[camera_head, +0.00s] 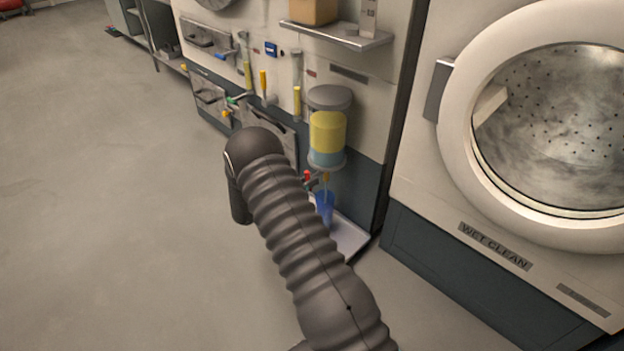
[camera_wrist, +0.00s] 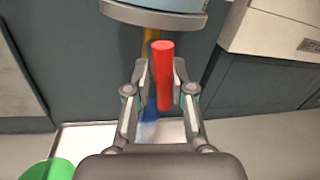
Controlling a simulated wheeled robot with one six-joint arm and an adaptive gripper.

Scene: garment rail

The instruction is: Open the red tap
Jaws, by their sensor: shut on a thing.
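The red tap's handle (camera_wrist: 162,80) shows in the wrist view, upright in the picture between the two fingers. My gripper (camera_wrist: 162,88) is shut on this handle. In the head view the red handle (camera_head: 307,176) is a small spot below the yellow and blue container (camera_head: 327,137), just right of my arm. The tap's body is mostly hidden. My gripper is hidden behind my arm in the head view. A yellow-orange part (camera_wrist: 150,42) shows behind the red handle in the wrist view.
A blue vessel (camera_head: 325,208) stands below the container, over a pale tray (camera_head: 350,238). A green round thing (camera_wrist: 48,170) is at the lower left of the wrist view. A washing machine (camera_head: 540,130) stands at the right. Open floor (camera_head: 110,200) lies left.

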